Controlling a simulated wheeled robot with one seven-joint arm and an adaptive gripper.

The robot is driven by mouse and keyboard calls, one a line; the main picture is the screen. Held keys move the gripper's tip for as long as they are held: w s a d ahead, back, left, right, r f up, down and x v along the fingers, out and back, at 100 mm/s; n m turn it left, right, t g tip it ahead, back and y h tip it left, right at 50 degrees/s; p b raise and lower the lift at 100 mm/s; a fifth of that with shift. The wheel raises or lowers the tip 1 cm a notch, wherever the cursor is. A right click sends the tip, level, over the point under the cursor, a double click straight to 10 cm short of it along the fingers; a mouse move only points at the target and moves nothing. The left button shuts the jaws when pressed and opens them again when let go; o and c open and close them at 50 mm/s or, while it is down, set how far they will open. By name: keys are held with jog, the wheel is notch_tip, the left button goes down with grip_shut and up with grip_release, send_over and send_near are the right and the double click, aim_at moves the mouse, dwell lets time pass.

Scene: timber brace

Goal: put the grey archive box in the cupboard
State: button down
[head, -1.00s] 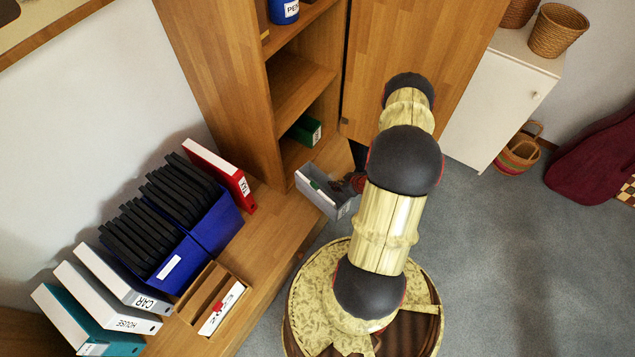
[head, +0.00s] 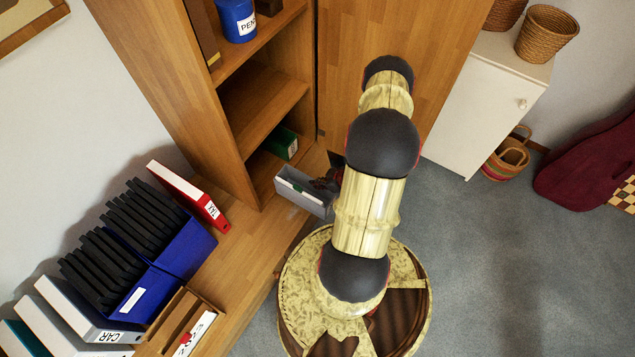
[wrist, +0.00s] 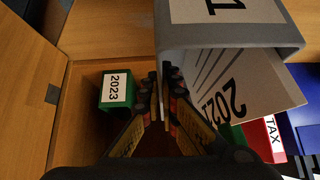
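The grey archive box (head: 303,191) is held in front of the cupboard (head: 262,105), close to its lowest visible compartment. In the wrist view the box (wrist: 225,32) fills the upper right, with white papers marked 2021 inside. My gripper (wrist: 164,92) is shut on one thin wall of the box; in the head view the gripper (head: 330,181) is dark and partly hidden by my arm. A green box (head: 281,142) stands inside the lowest visible compartment. In the wrist view this green box (wrist: 117,89) carries a 2023 label and is left of the fingers.
The wooden cupboard door (head: 400,45) stands at the right of the shelves. A low wooden bench (head: 240,236) holds a red TAX binder (head: 188,194), blue file bins (head: 185,240) and white binders at left. A white cabinet (head: 485,105) stands at right.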

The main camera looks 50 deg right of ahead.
aim_at(287, 167)
jog(key=shift+w+a+f+b, duration=0.25)
jog(key=shift+w+b, duration=0.35)
jog(key=shift+w, duration=2.05)
jog(key=shift+w+a+f+b, duration=0.2)
jog(key=shift+w+f+b, duration=0.3)
jog(key=shift+w, duration=2.2)
jog(key=shift+w+a+f+b, duration=0.2)
jog(key=shift+w+b, duration=0.45)
jog(key=shift+w, duration=2)
jog(key=w+a+b, duration=0.1)
jog(key=w+b, duration=0.1)
jog(key=w, duration=1.2)
jog(key=shift+f+b, duration=0.95)
jog(key=shift+f, duration=0.65)
jog(key=c, duration=2.5)
grip_release()
jog(key=shift+c, duration=0.2)
jog(key=o, duration=0.6)
jog(key=shift+a+f, duration=0.1)
